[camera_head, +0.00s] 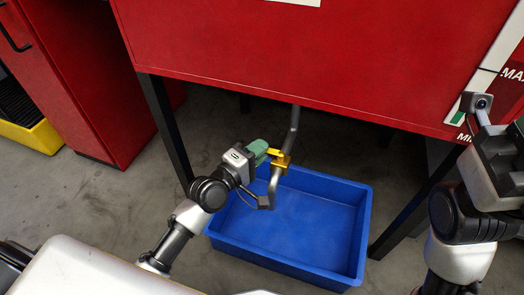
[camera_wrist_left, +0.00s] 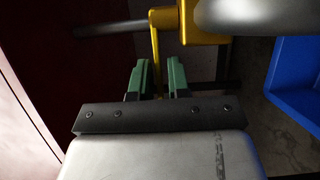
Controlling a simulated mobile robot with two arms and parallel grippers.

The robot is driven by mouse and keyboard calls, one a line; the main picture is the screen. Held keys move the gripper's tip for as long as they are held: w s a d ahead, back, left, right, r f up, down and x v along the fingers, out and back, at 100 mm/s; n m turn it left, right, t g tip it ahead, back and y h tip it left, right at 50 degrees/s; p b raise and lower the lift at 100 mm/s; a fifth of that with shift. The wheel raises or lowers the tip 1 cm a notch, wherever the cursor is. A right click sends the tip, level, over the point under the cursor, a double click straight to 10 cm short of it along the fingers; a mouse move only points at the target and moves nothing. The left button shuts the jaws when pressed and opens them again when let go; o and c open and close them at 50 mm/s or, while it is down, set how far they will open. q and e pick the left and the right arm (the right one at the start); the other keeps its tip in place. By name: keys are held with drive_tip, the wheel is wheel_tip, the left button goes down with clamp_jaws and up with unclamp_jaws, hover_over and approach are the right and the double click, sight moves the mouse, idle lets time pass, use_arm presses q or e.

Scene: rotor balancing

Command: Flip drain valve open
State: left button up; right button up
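The drain valve (camera_head: 280,160) is a yellow fitting on a bent grey pipe (camera_head: 273,185) under the red tank. In the left wrist view its yellow body (camera_wrist_left: 196,25) is at the top, and a thin yellow lever (camera_wrist_left: 155,55) hangs down from it. My left gripper (camera_head: 262,150) is at the valve. Its two green fingers (camera_wrist_left: 161,75) stand apart, with the lever's lower end between them and a visible gap on the right. Contact is unclear. My right gripper (camera_head: 512,150) is at the right edge; its fingers are not clear.
A blue bin (camera_head: 300,225) stands on the floor under the pipe and looks empty. The red tank (camera_head: 300,50) rests on black legs (camera_head: 165,125). A red cabinet (camera_head: 85,90) and a yellow bin (camera_head: 40,135) are at left.

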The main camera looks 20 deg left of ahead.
use_arm(q)
drive_tip(key=shift+w+d, duration=0.25)
drive_tip(key=shift+w, duration=0.25)
clamp_jaws()
